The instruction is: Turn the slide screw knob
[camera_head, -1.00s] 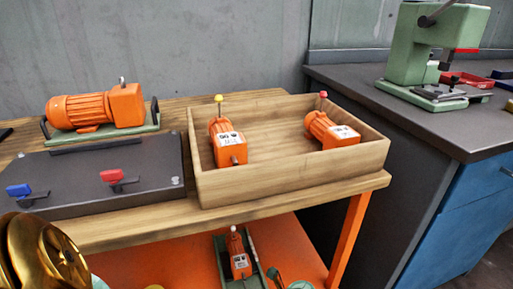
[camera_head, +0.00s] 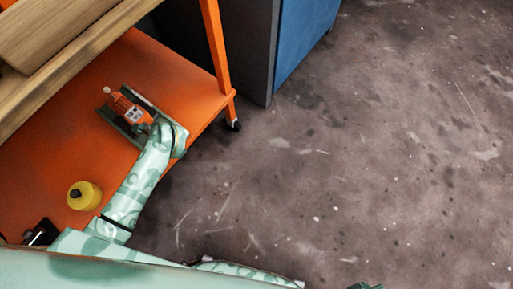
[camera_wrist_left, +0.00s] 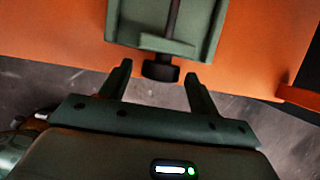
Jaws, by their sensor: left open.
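In the left wrist view the slide screw knob (camera_wrist_left: 161,70) is a dark round cap on the end of a screw rod. The rod runs in a green slide base (camera_wrist_left: 205,30). My left gripper (camera_wrist_left: 157,76) is open, with one finger on each side of the knob and gaps between. In the head view an orange motor (camera_head: 131,108) with a white label and pale tip sits on the green base, on the lower shelf. My patterned left arm reaches the base's near end and hides the knob and gripper there.
The orange lower shelf (camera_head: 165,75) also holds a yellow container with a dark cap (camera_head: 83,196). An orange table leg (camera_head: 216,50) stands right of the base. A blue cabinet (camera_head: 303,35) is at the back. The floor (camera_head: 350,160) on the right is clear.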

